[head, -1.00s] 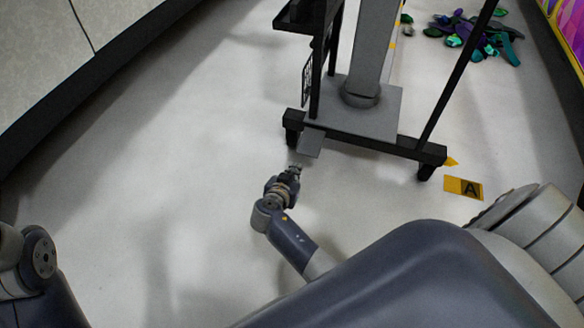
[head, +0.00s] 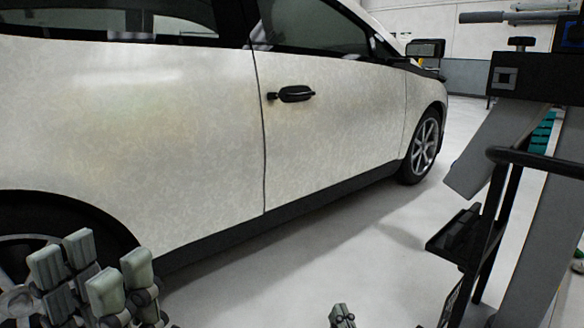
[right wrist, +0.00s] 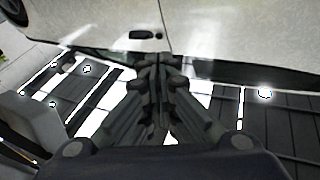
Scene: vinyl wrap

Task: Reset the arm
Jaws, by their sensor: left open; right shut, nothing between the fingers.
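My left gripper (head: 95,268) shows at the lower left of the head view. Its pale-padded fingers stand apart with nothing between them, in front of the car's rear wheel. My right gripper (head: 342,316) barely shows at the bottom edge of the head view, over the floor. In the right wrist view my right gripper (right wrist: 157,62) has its dark fingers together and empty, pointing towards the car side. Most of both arms is out of the head view.
A pale car (head: 170,130) fills the left and middle, with a black door handle (head: 295,94). A dark-framed stand (head: 470,235) with grey panels rises at the right. Grey floor (head: 290,275) lies clear between car and stand.

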